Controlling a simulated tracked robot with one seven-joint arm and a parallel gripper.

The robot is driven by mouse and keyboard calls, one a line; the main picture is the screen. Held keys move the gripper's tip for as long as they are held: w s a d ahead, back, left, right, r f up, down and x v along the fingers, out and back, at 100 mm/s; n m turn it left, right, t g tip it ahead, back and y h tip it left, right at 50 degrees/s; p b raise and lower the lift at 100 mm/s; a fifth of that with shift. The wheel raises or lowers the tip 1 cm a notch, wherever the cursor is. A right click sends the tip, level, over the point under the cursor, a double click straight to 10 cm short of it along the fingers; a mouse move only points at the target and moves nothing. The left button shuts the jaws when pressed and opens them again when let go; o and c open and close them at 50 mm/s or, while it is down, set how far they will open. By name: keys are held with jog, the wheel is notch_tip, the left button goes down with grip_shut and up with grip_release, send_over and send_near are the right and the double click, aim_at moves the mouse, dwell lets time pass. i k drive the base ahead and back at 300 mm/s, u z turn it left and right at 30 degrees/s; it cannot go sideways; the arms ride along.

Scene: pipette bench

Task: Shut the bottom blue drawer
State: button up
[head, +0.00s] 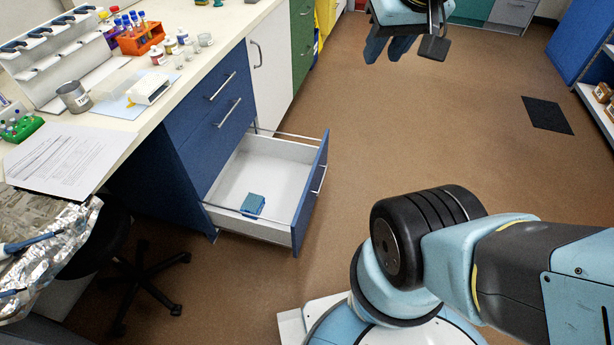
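The bottom blue drawer (312,190) is pulled well out of the blue cabinet on the left side of the room. Its white inside (262,170) shows, and its front carries a silver bar handle. A small blue-green box (253,204) lies in it near the front left corner. My gripper (388,50) is at the top of the picture, above the floor and beyond the drawer, apart from it. Its dark blue fingers point down; the gap between them is too unclear to tell open from shut. I see nothing held.
The two drawers above (222,105) are shut. A white bench top (120,125) holds an orange tube rack (140,38), a pipette stand and papers. A black stool (125,265) stands at lower left. Brown floor (440,130) is open right of the drawer. Shelves (605,95) stand at far right.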

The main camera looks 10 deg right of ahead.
aim_at(290, 175)
jog(key=z, duration=1.45)
jog(key=k, duration=1.1)
jog(key=u, duration=1)
jog(key=i, duration=1)
jog(key=u, duration=0.05)
